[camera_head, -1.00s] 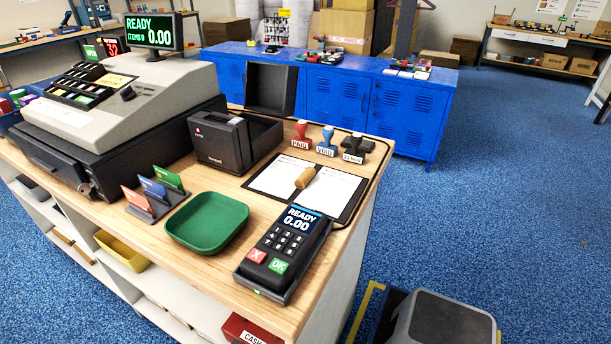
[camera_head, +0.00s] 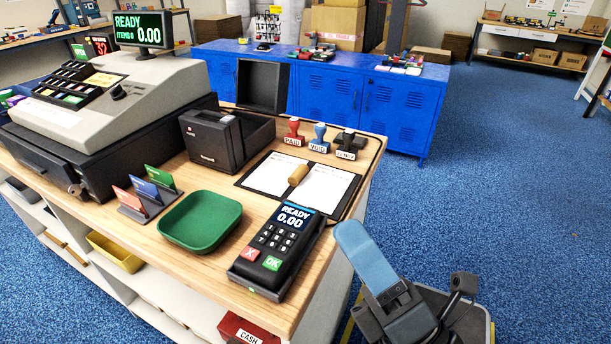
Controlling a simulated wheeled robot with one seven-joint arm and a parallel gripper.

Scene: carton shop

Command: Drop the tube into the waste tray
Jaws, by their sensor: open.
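The tube (camera_head: 298,174) is a short tan cylinder. It lies near the middle of the open white pages of a dark-edged book or folder on the counter. A shallow green tray (camera_head: 200,238), empty, sits on the counter left of the card terminal; I see no label naming it the waste tray. My gripper (camera_head: 406,260) is at the lower right, beyond the counter's right edge. It is open and empty, with a long pale-blue finger pointing up and dark linkages beside it. It is apart from the tube and the tray.
The card terminal (camera_head: 278,248) stands at the counter's near right edge. Three stamps (camera_head: 319,136) stand behind the book, near a dark cable. A black printer (camera_head: 218,140), card holder (camera_head: 147,196) and cash register (camera_head: 100,95) fill the left. Blue floor is open at right.

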